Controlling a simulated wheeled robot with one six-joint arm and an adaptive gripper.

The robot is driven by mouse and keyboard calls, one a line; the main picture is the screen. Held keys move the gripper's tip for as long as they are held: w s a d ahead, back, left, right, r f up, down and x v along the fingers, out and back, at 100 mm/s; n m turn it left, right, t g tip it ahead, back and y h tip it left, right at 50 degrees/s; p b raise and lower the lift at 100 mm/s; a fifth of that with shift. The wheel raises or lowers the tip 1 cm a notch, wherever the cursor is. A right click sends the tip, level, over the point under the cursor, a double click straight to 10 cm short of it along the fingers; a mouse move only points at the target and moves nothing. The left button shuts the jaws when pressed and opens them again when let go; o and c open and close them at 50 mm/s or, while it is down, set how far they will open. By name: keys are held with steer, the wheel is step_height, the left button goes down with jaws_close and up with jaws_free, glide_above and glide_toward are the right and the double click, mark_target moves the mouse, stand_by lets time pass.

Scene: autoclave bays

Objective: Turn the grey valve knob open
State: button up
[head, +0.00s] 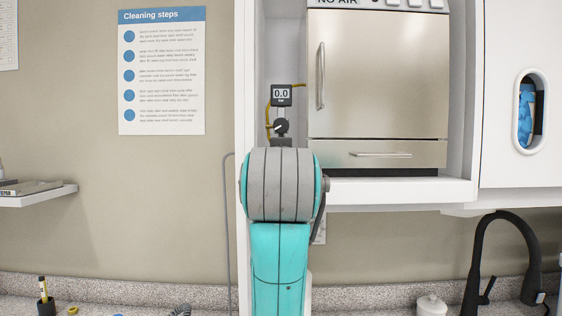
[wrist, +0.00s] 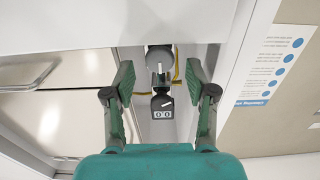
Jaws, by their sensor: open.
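My gripper (wrist: 160,66) is open and empty, one finger left and one right of the knob. How deep the knob sits between them is hard to tell. There my arm hides most of the knob area.
The autoclave (head: 378,75) stands right of the gauge, on a white shelf (head: 400,190). A white side panel (head: 246,80) stands close left. A yellow tube (head: 268,112) runs beside the gauge. A counter with a black tap (head: 478,255) lies below.

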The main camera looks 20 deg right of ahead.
steer(key=shift+x, duration=1.3)
steer(key=shift+c, duration=0.2)
jaws_close()
